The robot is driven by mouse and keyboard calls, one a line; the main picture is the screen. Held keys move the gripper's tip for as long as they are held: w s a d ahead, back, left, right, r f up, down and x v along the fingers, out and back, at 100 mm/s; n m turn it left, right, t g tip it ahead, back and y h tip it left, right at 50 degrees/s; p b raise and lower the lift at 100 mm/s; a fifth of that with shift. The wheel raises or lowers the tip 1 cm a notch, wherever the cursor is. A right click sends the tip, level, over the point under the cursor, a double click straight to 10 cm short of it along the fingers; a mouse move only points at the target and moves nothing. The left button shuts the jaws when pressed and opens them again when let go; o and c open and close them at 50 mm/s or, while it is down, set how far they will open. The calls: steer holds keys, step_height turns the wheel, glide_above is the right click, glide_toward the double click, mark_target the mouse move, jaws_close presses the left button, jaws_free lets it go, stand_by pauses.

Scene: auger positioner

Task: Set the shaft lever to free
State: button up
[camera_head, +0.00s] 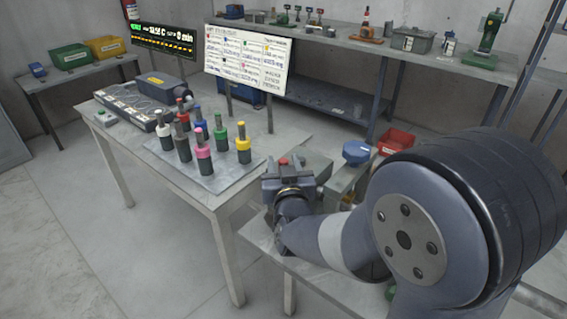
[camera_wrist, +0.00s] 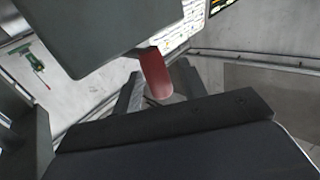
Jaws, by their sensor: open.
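A red lever (camera_wrist: 155,72) with a rounded end hangs from the underside of a grey-green housing (camera_wrist: 90,35) in the wrist view. My gripper (camera_wrist: 160,88) is open, and the lever end shows between its two fingers. I cannot tell whether either finger touches it. In the head view my gripper (camera_head: 287,180) is beside the grey-green housing (camera_head: 316,166) on the near bench, and a small red part (camera_head: 283,161) shows just past it. The lever's base and any position marks are hidden.
A table (camera_head: 235,190) on the left bears several colour-banded tools on a plate. A blue knob-like part (camera_head: 356,152) and a red bin (camera_head: 396,140) stand right of the housing. A sign board (camera_head: 248,60) and a display (camera_head: 163,44) are behind. Open floor lies left.

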jaws_close()
stand_by(0.4)
